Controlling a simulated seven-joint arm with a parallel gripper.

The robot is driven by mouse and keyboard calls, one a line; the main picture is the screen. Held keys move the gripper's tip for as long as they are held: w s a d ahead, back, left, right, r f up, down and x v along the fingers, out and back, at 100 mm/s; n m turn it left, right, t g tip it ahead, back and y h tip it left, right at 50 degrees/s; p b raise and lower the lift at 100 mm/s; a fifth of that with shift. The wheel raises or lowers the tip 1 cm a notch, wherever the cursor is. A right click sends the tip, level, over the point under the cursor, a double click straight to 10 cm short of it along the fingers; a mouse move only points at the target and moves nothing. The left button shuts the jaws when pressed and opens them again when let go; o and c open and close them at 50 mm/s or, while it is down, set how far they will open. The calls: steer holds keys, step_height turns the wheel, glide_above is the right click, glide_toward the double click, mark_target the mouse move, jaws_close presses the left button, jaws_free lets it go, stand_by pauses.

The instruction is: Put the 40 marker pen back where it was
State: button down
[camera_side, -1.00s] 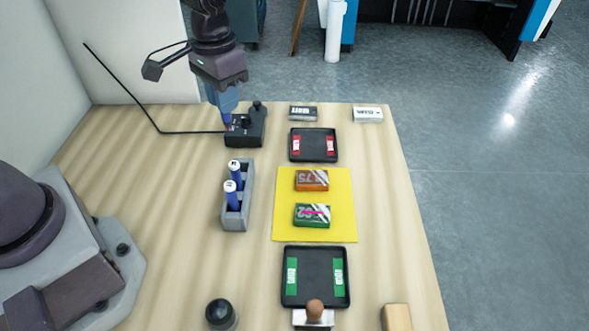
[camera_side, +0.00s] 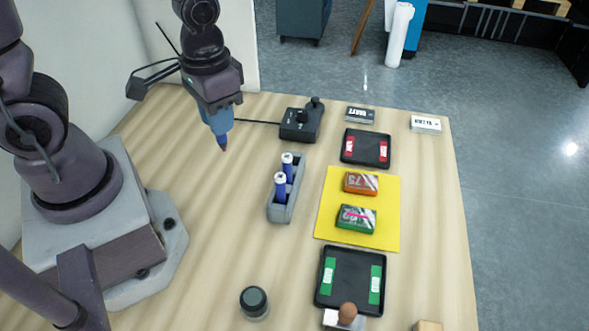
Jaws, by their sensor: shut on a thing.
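My gripper (camera_side: 219,125) is shut at the back left of the table, in the air above the wood, left of the grey pen rack. A dark, reddish-purple tip (camera_side: 224,147) points down from between its blue fingers. It looks like the end of a marker pen; the rest is hidden by the fingers and no number can be read. The grey rack (camera_side: 277,215) holds two upright blue pens with white tops, a far one (camera_side: 287,165) and a near one (camera_side: 280,188). Their labels are too small to read.
A black control box (camera_side: 300,122) stands behind the rack. Right of the rack, a yellow mat (camera_side: 330,229) bears an orange box (camera_side: 361,183) and a green box (camera_side: 355,219) with a pink stroke. Black trays lie behind (camera_side: 367,135) and in front (camera_side: 323,301). A dark round jar (camera_side: 254,302) stands nearer.

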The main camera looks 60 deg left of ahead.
steer(key=shift+w+f, duration=0.25)
steer(key=shift+f, duration=0.05)
steer(key=shift+w+d+f, duration=0.1)
steer(key=shift+w+f, duration=3.05)
steer(key=shift+w, duration=0.2)
steer(key=shift+w+d+f, duration=0.1)
steer(key=shift+w+f, duration=3.05)
steer(key=shift+w, duration=0.15)
steer(key=shift+f, duration=0.15)
steer(key=c, duration=1)
jaws_free()
steer(key=shift+c, duration=0.2)
